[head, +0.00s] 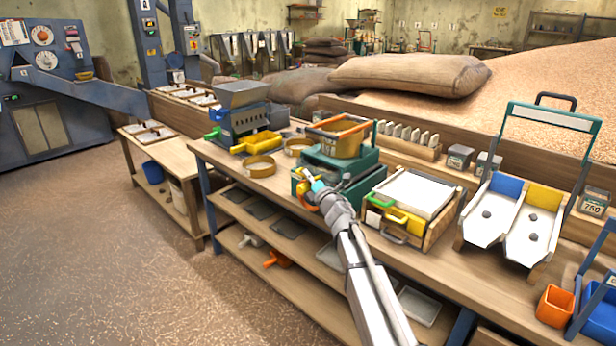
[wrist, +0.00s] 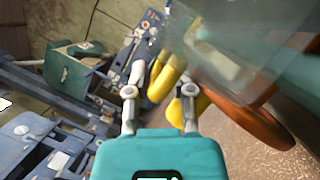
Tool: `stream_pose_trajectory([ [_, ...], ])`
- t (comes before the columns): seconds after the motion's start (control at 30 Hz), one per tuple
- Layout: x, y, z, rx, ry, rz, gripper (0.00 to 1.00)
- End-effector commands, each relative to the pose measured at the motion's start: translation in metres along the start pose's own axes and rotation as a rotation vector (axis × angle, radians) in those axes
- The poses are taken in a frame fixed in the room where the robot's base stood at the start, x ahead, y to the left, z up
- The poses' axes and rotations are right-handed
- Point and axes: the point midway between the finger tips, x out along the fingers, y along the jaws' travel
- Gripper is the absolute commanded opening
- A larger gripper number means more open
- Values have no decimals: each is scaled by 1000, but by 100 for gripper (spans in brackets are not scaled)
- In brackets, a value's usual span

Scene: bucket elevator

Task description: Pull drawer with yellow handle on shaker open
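The shaker is a teal machine (head: 362,190) on the bench, with an orange-rimmed sieve (head: 338,136) on top. My gripper (head: 308,187) is at its left front, beside a small yellow handle (head: 301,188). In the wrist view the curved yellow handle (wrist: 164,78) shows between and just beyond the two fingers of my gripper (wrist: 160,90). Another yellow part of it shows behind the right finger. The fingers are apart; I cannot tell whether they touch the handle. The drawer front is largely hidden by my gripper and arm.
A wooden box (head: 438,233) with green and yellow handles stands right of the shaker. A grey hopper unit (head: 243,106) with a yellow tray (head: 258,143) stands left. An orange rim (wrist: 262,128) is close on the right in the wrist view. The floor (head: 110,240) in front is clear.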

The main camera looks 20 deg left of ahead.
Motion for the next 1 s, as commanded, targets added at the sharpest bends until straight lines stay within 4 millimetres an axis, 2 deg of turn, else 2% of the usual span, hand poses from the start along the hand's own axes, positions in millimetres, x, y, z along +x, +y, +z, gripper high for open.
stream_pose_trajectory([
  [0.33,2,0,-1,0,1,0,31],
  [0.37,2,0,-1,0,1,0,27],
  [0.5,2,0,-1,0,1,1,1],
  [0.53,2,0,-1,0,1,0,0],
  [1.0,-2,0,0,-3,-6,-5,0],
])
